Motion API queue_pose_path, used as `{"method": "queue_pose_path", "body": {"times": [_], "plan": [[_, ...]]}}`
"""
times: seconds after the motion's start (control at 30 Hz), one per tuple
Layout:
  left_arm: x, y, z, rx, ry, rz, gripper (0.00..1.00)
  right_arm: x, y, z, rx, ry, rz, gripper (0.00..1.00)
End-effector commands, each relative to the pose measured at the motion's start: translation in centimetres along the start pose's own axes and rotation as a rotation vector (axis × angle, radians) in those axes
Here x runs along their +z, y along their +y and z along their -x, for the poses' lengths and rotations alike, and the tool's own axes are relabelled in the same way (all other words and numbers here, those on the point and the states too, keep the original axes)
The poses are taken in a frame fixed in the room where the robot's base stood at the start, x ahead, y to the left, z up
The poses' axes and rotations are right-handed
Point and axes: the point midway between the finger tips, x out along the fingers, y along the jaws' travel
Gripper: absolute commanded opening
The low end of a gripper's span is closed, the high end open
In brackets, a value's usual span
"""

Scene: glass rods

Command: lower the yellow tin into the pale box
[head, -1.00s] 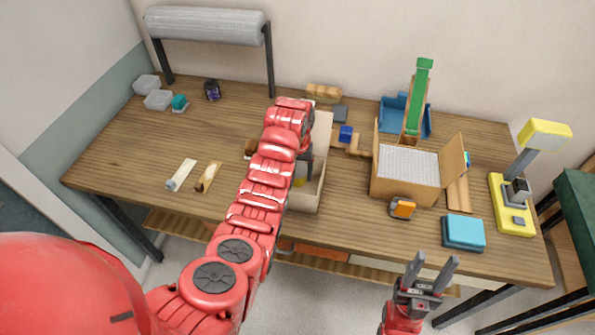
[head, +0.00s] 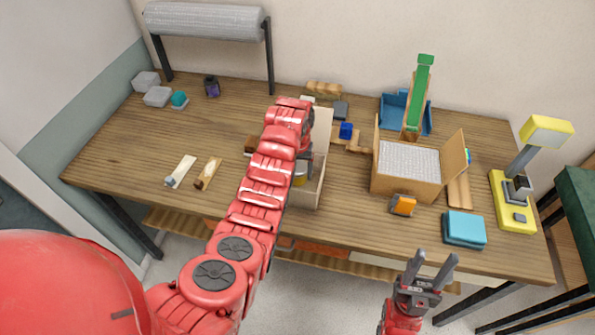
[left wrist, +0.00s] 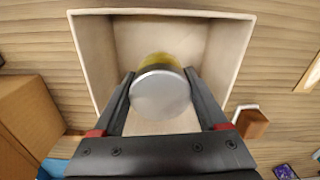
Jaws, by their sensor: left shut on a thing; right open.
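The yellow tin (left wrist: 160,92), with a round silver end facing the camera, is between the fingers of my left gripper (left wrist: 160,96) in the left wrist view. My left gripper is shut on it. The pale box (left wrist: 228,52) is open and lies beyond the tin, its walls framing it. In the head view the tin (head: 300,179) shows only partly, at the opening of the pale box (head: 310,195); my left arm hides the rest. I cannot tell how far its far end is from the box floor. My right gripper (head: 433,268) is open and empty, in front of the table.
A cardboard box (head: 405,185) with open flaps stands right of the pale box. A yellow lamp (head: 514,205) is at the right.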

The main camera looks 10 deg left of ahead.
Motion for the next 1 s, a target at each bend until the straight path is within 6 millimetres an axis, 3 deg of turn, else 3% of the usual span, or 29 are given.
{"method": "queue_pose_path", "body": {"times": [1.0], "plan": [[0.0,0.0,-1.6,0.000,0.000,0.000,0.13,0.1,0.0,0.9,0.000,0.000,0.000,0.50]]}}
